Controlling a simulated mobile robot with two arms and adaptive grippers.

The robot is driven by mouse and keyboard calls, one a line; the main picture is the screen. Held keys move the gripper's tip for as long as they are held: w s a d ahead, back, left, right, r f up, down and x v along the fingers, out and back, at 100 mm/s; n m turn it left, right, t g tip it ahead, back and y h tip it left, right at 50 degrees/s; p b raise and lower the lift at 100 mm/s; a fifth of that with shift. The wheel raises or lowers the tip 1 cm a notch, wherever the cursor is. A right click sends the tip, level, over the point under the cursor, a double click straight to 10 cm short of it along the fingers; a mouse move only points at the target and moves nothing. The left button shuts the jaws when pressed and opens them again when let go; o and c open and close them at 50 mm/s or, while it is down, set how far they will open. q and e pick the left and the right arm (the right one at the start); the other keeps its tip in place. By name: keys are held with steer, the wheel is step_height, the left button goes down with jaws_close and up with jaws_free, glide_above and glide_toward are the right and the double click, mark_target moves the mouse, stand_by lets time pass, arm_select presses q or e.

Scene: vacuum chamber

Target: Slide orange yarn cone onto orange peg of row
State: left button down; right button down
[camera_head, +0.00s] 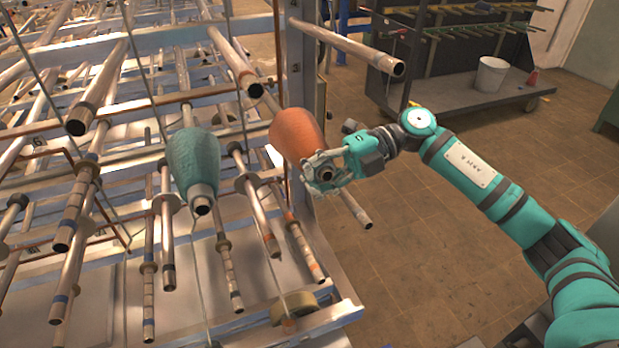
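The orange yarn cone (296,133) is beside the upright post of the rack, its wide end toward the rack and its narrow end toward me. My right gripper (326,174) has its fingers around the narrow end, with the tube's opening showing between them. Pegs with orange bands stick out below and to the left, one peg (305,250) nearest the cone and another peg (262,220) beside it. The cone is apart from the orange-banded ends of these pegs. My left gripper is not in view.
A teal yarn cone (193,160) sits on a peg to the left. Bare pegs and long bars (345,47) stick out around the rack. A grey cart (470,100) with a white bucket (491,74) stands behind. The brown floor (410,270) at right is clear.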

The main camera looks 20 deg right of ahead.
steer(key=shift+w, duration=0.2)
steer(key=c, duration=2)
jaws_free()
steer(key=shift+w, duration=0.25)
steer(key=o, duration=1)
steer(key=shift+f, duration=0.1)
steer(key=v, duration=1.2)
